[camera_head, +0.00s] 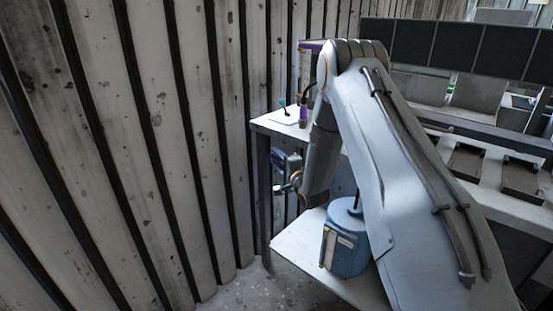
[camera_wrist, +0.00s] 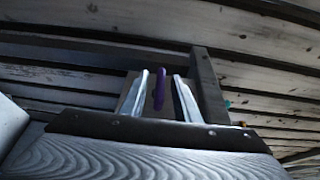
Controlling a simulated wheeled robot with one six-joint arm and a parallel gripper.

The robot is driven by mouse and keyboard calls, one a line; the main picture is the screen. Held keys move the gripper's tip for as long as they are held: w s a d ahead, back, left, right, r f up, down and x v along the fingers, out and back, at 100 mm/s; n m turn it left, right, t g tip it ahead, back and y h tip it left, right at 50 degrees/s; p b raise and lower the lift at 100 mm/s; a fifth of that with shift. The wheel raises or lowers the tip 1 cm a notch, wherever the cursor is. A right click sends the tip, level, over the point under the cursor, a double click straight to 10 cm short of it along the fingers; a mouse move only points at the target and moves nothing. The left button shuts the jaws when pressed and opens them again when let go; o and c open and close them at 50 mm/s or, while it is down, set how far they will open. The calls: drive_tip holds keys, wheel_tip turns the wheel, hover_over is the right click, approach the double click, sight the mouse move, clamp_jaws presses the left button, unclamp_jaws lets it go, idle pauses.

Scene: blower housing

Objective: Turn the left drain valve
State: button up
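In the wrist view, my gripper (camera_wrist: 161,75) shows two pale metal fingers standing apart. An upright purple piece (camera_wrist: 159,92), narrow and rounded at the top, shows between them, with a gap on each side. It looks like a valve handle, but I cannot tell whether it is the left drain valve or how far past the fingertips it stands. A dark panel lies behind it. In the head view, my arm bends down by the table's left end, and I cannot make out the fingers or the valve clearly there.
A white table (camera_head: 265,123) holds small bottles, one purple (camera_head: 303,117). A blue canister (camera_head: 345,244) stands on a lower shelf (camera_head: 305,250). A plank wall (camera_head: 130,140) runs close on the left. In the wrist view, a dark post (camera_wrist: 209,88) stands right of the fingers.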

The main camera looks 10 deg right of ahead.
drive_tip(key=shift+c, duration=0.2)
clamp_jaws()
